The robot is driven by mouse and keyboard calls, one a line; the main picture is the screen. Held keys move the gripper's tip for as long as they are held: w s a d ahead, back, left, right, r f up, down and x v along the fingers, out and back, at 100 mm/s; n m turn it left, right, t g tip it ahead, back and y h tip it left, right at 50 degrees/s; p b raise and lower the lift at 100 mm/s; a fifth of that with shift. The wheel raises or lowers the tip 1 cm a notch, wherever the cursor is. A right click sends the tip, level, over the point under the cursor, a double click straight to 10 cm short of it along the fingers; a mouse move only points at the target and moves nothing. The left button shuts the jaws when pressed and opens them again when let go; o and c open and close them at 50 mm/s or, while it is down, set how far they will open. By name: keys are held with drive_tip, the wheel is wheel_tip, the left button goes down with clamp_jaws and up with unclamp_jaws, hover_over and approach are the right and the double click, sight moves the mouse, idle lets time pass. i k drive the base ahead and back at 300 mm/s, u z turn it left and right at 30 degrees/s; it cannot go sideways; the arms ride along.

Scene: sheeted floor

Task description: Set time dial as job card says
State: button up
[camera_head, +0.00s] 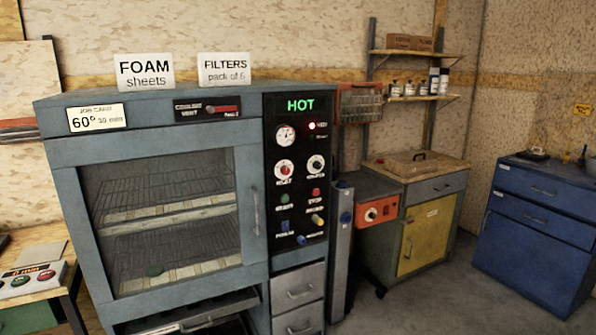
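The job card (97,118) is on the upper left front of a blue-grey oven (160,137) and reads "60° 30 min". The oven's black control panel (298,200) is right of its glass door. Two round dials sit side by side there: a left dial (284,170) with a red ring and a right dial (316,165) with a dark knob and a pale scale. Their labels and settings are too small to read surely, so I cannot tell which is the time dial. A lit green "HOT" display (300,105) is above. My gripper is not in view.
A gauge (285,134), a red lamp (312,126), a green button (284,198) and a red button (316,193) surround the dials. A vertical door handle (255,210) is just left of the panel. Bare floor (430,305) is free at the lower right.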

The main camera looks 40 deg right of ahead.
sight(318, 165)
drive_tip(key=u, duration=0.15)
drive_tip(key=k, duration=0.2)
drive_tip(key=u, duration=1.7)
drive_tip(key=k, duration=0.6)
drive_tip(key=z, duration=2.65)
